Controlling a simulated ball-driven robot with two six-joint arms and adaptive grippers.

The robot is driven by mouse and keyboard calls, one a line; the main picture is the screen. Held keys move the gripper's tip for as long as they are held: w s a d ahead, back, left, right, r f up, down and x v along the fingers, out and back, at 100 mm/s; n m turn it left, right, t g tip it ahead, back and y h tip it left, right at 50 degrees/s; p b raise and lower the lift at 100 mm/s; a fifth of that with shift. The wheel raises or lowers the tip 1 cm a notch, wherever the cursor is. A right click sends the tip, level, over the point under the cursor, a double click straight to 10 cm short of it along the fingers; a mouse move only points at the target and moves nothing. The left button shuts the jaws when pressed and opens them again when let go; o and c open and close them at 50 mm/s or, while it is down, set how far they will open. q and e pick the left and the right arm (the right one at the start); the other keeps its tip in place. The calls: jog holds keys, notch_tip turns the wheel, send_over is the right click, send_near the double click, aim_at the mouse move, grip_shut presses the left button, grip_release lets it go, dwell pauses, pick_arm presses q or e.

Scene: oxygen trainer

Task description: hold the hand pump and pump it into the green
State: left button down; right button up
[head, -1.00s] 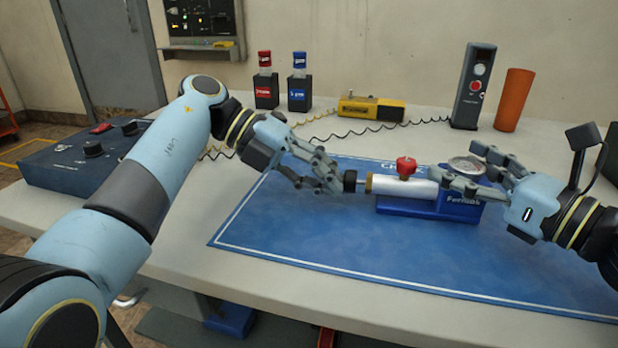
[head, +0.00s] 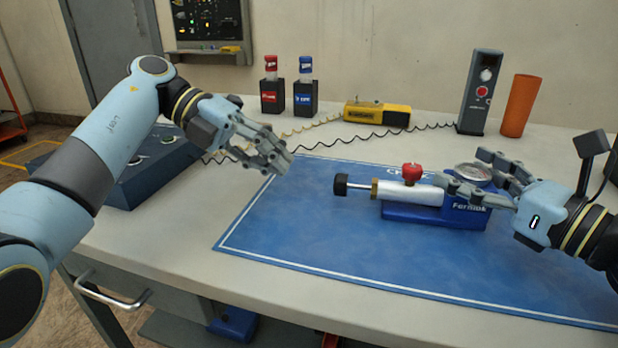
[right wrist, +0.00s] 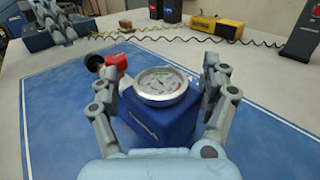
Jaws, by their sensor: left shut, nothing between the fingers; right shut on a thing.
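The hand pump has a blue base (head: 432,215), a white barrel (head: 402,194), a red knob (head: 412,172) on top and a round gauge (head: 472,173) at its right end. Its black handle (head: 341,185) stands out to the left on a bare metal rod. My right gripper (head: 468,188) is shut on the gauge end; in the right wrist view its fingers flank the blue body (right wrist: 165,128) below the gauge (right wrist: 160,84). The gauge needle is too small to read. My left gripper (head: 280,163) is shut and empty, left of the handle and apart from it.
The pump stands on a blue mat (head: 300,250). A dark control box (head: 130,185) sits at left.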

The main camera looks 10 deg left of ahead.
aim_at(341, 185)
pick_arm(q)
jog(key=shift+v, duration=1.7)
jog(key=a, duration=0.4)
jog(key=shift+w, duration=0.2)
jog(key=shift+d, duration=0.15)
jog(key=x, duration=0.9)
jog(key=shift+s+d+f, duration=0.15)
jog(key=shift+d, duration=0.25)
jog(key=d, duration=0.3)
jog(key=shift+d, duration=0.55)
